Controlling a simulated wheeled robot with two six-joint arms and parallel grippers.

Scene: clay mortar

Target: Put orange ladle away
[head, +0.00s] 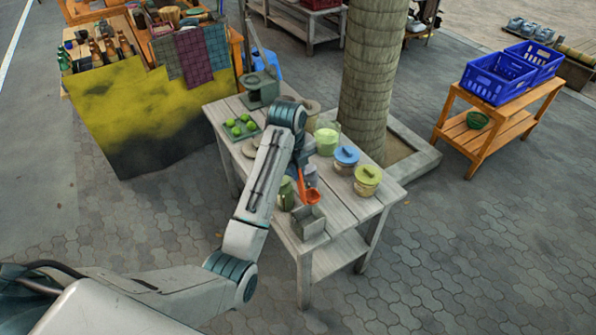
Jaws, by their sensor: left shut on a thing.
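The orange ladle (312,195) is over the front part of the grey wooden table (336,209), its bowl low and its handle rising to my left gripper. My left gripper (302,168) points down and is shut on the ladle's handle; the arm partly hides the fingers. I cannot tell whether the ladle's bowl touches anything below. A grey open-topped box (308,223) stands at the table's front edge, just in front of the ladle. My right gripper is out of view.
A green bottle (286,194) stands left of the ladle. Jars with a blue lid (346,156) and a yellow-green lid (368,176), and a light green container (327,138), stand to the right. A tray of limes (241,129) lies farther back. A tree trunk (370,80) rises behind.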

